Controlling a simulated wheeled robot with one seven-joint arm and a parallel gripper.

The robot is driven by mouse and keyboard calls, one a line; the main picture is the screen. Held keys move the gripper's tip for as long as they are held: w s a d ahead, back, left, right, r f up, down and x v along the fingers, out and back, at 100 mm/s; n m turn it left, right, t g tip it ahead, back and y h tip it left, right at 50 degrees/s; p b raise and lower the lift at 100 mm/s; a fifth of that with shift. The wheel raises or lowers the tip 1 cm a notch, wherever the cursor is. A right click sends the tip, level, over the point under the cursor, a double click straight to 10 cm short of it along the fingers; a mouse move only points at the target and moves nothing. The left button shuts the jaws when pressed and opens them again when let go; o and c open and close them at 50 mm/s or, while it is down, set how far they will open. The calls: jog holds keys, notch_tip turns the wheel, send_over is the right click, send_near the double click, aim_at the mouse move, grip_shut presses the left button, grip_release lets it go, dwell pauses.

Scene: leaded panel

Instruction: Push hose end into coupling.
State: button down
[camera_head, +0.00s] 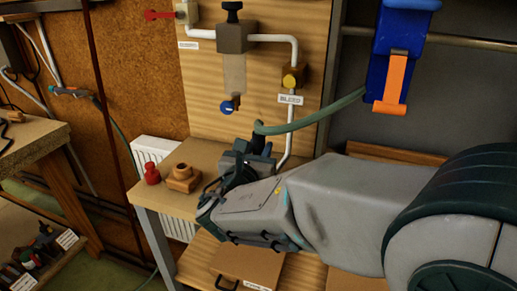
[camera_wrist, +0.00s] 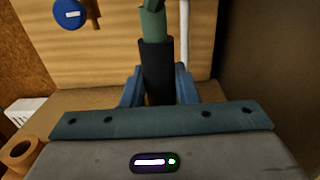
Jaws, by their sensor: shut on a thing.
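A green hose (camera_head: 315,117) comes from the right and bends down to a dark hose end (camera_head: 258,140) at my gripper (camera_head: 248,155). In the wrist view the green hose (camera_wrist: 153,22) runs into a black sleeve (camera_wrist: 157,70). My gripper's blue fingers (camera_wrist: 158,88) are shut on that black sleeve, which stands roughly upright. The lower tip of the hose end is hidden behind the gripper body. I cannot make out the coupling for certain. A filter unit with a blue knob (camera_head: 227,107) hangs on the wooden board, above and left of my gripper.
A white pipe (camera_head: 284,145) runs down from the yellow bleed valve (camera_head: 290,81), close behind my gripper. A red part (camera_head: 152,174) and a wooden ring block (camera_head: 184,178) stand on the bench (camera_head: 180,205) to the left. A blue clamp (camera_head: 395,45) hangs on a rail at right.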

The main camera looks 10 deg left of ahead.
jog(key=shift+f+b, duration=0.75)
jog(key=shift+f, duration=0.1)
jog(key=c, duration=1.1)
grip_release()
jog(key=shift+o, duration=0.2)
jog(key=shift+s, duration=0.1)
jog(key=s, duration=1.3)
jog(key=shift+s+a, duration=0.3)
